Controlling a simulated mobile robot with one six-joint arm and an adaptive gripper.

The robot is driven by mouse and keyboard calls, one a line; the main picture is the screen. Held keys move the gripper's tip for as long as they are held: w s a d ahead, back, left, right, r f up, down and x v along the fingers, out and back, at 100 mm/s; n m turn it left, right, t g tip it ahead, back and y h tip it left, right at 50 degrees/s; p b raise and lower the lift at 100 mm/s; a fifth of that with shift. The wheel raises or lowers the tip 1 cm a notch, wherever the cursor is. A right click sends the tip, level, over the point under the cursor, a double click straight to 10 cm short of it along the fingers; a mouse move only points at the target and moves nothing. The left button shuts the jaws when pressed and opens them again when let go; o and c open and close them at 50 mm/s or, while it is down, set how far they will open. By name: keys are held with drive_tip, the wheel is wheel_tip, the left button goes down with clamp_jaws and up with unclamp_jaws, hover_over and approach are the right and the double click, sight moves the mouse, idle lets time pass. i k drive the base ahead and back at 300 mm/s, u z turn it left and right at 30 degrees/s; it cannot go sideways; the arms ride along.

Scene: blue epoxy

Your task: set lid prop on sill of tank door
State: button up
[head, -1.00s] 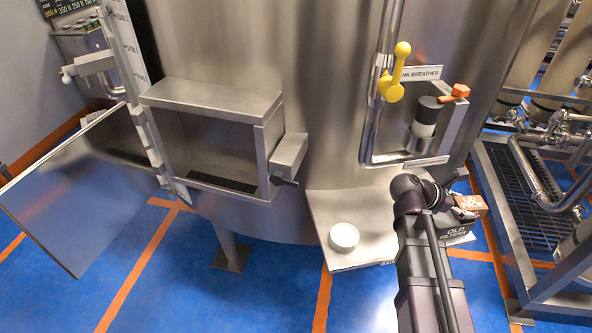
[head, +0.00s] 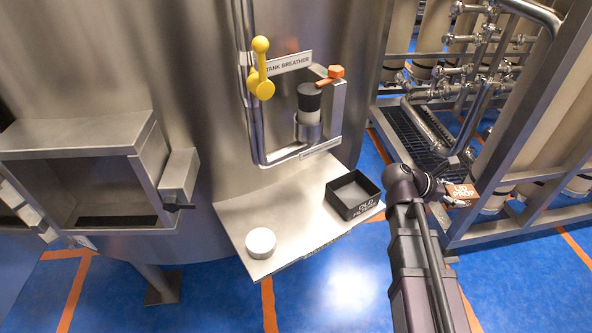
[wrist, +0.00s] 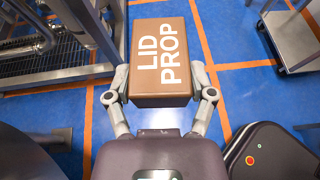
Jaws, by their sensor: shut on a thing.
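The lid prop is an orange-brown block with white lettering. It shows at the end of my arm in the head view (head: 461,195) and large between the fingers in the wrist view (wrist: 163,88). My gripper (wrist: 162,95) is shut on it, one finger on each side, and holds it over the floor, right of the steel shelf. The tank door opening is at the left of the head view, and its sill (head: 95,222) is bare apart from a dark strip. My gripper is far to the right of it. The gripper's fingers are mostly hidden in the head view.
A steel shelf (head: 300,225) juts from the tank, bearing a white round tub (head: 261,243) and a black OLD FILTERS bin (head: 354,194). Above it are the tank breather (head: 308,110) and a yellow-handled valve (head: 262,75). A pipe rack (head: 520,130) stands close at right.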

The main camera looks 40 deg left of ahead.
sight(118, 216)
drive_tip(key=z, duration=0.5)
drive_tip(key=i, duration=0.7)
drive_tip(key=u, duration=1.95)
